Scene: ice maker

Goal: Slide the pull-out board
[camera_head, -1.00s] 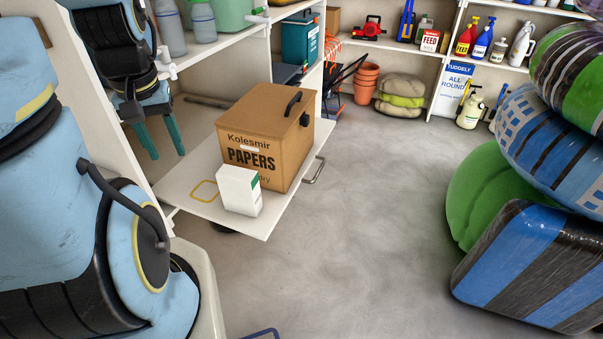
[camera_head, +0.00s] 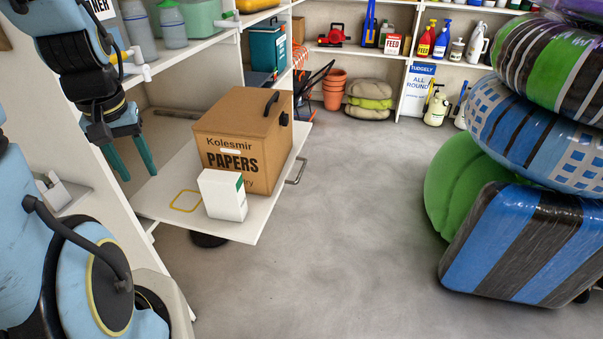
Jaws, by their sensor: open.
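The white pull-out board (camera_head: 247,226) juts out from the lower left shelving at about mid-picture. A metal bar handle (camera_head: 297,172) is on its right edge. A brown box marked "Kolesmir PAPERS" (camera_head: 236,145) stands on it, with a small white carton (camera_head: 222,195) in front. A yellow outlined square (camera_head: 186,200) shows on the bare board left of the carton. My gripper (camera_head: 138,170) points downward at the upper left, left of the box and apart from the handle. Its two teal fingers are spread with nothing visible between them.
Grey floor (camera_head: 330,240) is clear right of the board. Terracotta pots (camera_head: 335,90) and stacked cushions (camera_head: 369,97) stand at the back. Shelf uprights flank my arm.

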